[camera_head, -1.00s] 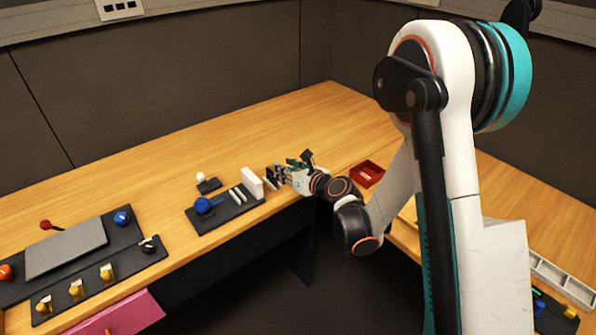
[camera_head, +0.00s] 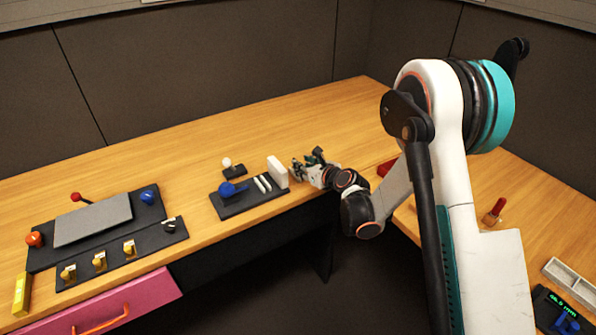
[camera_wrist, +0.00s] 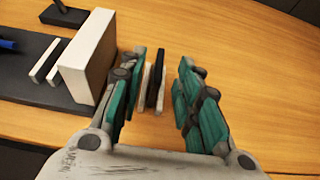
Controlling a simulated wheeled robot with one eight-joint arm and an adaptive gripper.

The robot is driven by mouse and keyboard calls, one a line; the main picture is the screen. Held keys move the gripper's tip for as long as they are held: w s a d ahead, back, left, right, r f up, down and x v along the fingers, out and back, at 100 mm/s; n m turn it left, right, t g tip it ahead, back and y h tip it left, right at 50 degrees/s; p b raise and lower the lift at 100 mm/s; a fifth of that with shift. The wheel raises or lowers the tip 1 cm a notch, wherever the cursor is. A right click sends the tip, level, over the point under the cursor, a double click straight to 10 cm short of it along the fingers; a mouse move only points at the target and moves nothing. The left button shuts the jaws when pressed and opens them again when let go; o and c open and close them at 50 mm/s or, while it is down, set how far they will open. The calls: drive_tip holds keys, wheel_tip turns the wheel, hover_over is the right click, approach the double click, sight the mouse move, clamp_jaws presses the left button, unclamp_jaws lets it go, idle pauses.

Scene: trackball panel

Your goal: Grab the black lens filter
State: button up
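Thin upright plates, dark and pale, stand close together on the desk in the wrist view. A dark one (camera_wrist: 153,86) looks like the black lens filter; its lower part and exact outline are hard to make out. My gripper (camera_wrist: 160,95) is open, its teal and grey fingers on either side of these plates. The plates sit close to the left finger, with a clear gap to the right finger. In the head view my gripper (camera_head: 298,170) is low over the desk just right of the white block (camera_head: 278,172), and the filter is too small to tell apart.
The white block, also in the wrist view (camera_wrist: 88,58), stands just left of my left finger. It is at the end of a black panel (camera_head: 236,208) with white strips and a blue ball. Desk right of my gripper is clear. A red tray (camera_head: 384,168) shows partly behind my arm.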

drive_tip(key=x, duration=0.2)
drive_tip(key=b+x, duration=0.1)
drive_tip(key=x, duration=0.1)
drive_tip(key=shift+s+f+b, duration=0.2)
drive_tip(key=shift+f+b, duration=0.1)
drive_tip(key=shift+f, duration=0.05)
drive_tip(key=shift+w+a, duration=0.15)
drive_tip(key=shift+w, duration=0.2)
clamp_jaws()
drive_tip(key=shift+r, duration=0.15)
